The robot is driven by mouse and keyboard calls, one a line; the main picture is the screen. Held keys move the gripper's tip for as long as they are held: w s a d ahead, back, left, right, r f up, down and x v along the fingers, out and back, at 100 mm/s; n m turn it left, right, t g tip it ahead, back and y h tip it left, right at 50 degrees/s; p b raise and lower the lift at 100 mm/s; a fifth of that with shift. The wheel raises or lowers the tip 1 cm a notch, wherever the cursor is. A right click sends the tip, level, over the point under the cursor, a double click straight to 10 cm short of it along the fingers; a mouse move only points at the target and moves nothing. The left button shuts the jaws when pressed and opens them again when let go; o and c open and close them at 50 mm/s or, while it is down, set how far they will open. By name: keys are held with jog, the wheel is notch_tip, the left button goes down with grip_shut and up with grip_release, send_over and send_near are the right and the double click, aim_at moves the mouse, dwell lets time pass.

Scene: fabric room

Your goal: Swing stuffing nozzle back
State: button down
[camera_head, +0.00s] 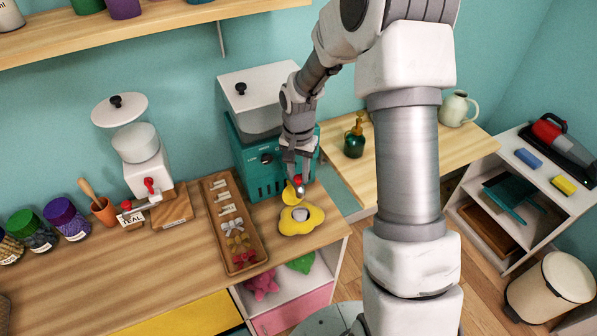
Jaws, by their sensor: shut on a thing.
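The teal stuffing machine (258,172) stands against the back wall on the wooden counter, with a white lidded hopper (262,95) on top. A small yellow stuffing nozzle (289,194) with a red knob (298,181) shows at its front right. My gripper (297,179) points down at the nozzle and is shut on the red knob; its fingertips are small and partly hidden here. A yellow plush (291,228) with a pale grey centre lies on the counter just below the nozzle.
A wooden tray (213,198) with bows and tags lies left of the machine. A white dispenser (146,172) with a red handle stands further left, beside several jars (68,218). A green pump bottle (354,140) stands on the right-hand table.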

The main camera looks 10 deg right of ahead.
jog(key=shift+d, duration=0.15)
jog(key=w+d+n, duration=0.4)
jog(key=w+n, duration=0.2)
jog(key=n, duration=0.9)
jog(key=shift+d, duration=0.4)
dwell(0.5)
jog(key=c, duration=0.6)
grip_release()
jog(key=shift+r, duration=0.1)
notch_tip(320, 180, up, 17)
jog(key=shift+r+b, duration=0.15)
jog(key=shift+b, duration=0.35)
